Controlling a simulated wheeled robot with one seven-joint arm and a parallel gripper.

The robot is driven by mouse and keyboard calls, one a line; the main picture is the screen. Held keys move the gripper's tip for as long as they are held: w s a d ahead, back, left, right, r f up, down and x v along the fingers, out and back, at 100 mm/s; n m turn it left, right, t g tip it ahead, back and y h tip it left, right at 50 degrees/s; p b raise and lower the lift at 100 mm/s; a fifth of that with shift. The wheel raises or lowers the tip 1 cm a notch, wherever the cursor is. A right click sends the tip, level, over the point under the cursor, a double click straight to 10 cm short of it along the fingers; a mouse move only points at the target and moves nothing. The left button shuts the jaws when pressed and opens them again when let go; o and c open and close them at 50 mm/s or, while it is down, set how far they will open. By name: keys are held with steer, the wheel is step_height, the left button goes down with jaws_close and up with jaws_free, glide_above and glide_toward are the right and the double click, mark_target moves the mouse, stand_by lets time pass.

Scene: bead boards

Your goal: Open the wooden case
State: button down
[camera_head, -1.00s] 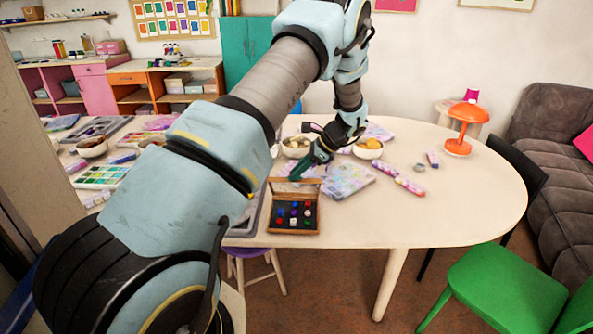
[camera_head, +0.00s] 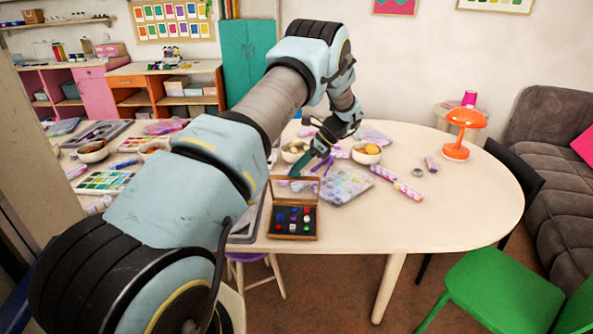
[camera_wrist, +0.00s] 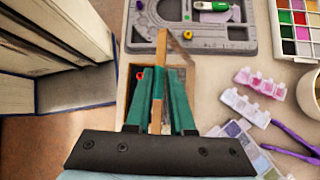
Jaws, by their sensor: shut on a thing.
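The wooden case (camera_head: 292,238) stands near the table's front edge in the head view. Its lid (camera_head: 270,190) is raised and stands up at the back of the case. Several red, blue, white and green beads sit in the dark inside of the case. My gripper (camera_head: 296,174) is at the lid's top edge. In the wrist view, the green fingers of my gripper (camera_wrist: 163,85) are shut on the wooden edge of the lid (camera_wrist: 161,48), which runs between them. Part of the case's inside shows beside the fingers with a red bead (camera_wrist: 140,75); the fingers hide the rest.
A bead board (camera_head: 345,186) lies right of the case, and a grey board (camera_wrist: 205,48) is close by in the wrist view. Bowls (camera_head: 367,154), purple pliers (camera_wrist: 290,140) and an orange lamp (camera_head: 456,150) are on the table. The table's front right is clear.

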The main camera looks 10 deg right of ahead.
steer(key=shift+d, duration=0.1)
steer(key=shift+w+d+m+g+b, duration=0.15)
steer(key=shift+w+g+b, duration=0.15)
steer(key=shift+w+b, duration=0.25)
steer(key=shift+w+d+m+g+b, duration=0.15)
steer(key=shift+w+g+b, duration=0.15)
steer(key=shift+w, duration=0.45)
steer(key=shift+w+d+r+b, duration=0.1)
steer(key=shift+w+r+b, duration=0.05)
steer(key=shift+w+b, duration=0.25)
steer(key=shift+r+g, duration=0.2)
steer(key=shift+g, duration=0.1)
steer(key=shift+r+y, duration=0.1)
steer(key=shift+y, duration=0.2)
